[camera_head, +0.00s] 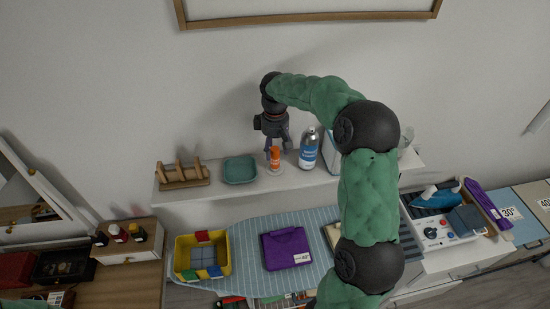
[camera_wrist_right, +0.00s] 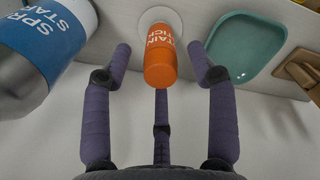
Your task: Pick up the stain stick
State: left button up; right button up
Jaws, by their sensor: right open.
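The stain stick (camera_head: 274,155) is a small orange cylinder standing upright on a round white base on the shelf. In the right wrist view the orange stain stick (camera_wrist_right: 160,62) shows its lettering between my open fingers. My right gripper (camera_head: 275,148) is above and around it in the head view, pointing down. In the wrist view my right gripper (camera_wrist_right: 160,70) has its fingers apart on either side of the stick, with visible gaps; a third finger shows below it. I see no contact. My left gripper is not in view.
A spray starch bottle (camera_head: 308,150) stands close to the right of the stick. A teal tray (camera_head: 240,170) and a wooden rack (camera_head: 182,173) sit to its left on the white shelf (camera_head: 215,189). Below are a yellow bin (camera_head: 178,255) and a purple folded item (camera_head: 285,248).

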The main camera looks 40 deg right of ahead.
jog(key=shift+f, duration=0.55)
jog(key=c, duration=0.3)
grip_shut()
jog(key=shift+r, duration=0.45)
notch_tip(320, 180, up, 2)
jog(key=shift+r, duration=0.1)
jog(key=s+a+r+b, duration=0.2)
jog(key=s+a+r, duration=0.2)
jog(key=a+r, duration=0.6)
jog(key=a, duration=0.3)
jog(key=shift+a+b, duration=0.25)
jog(key=shift+b, duration=0.1)
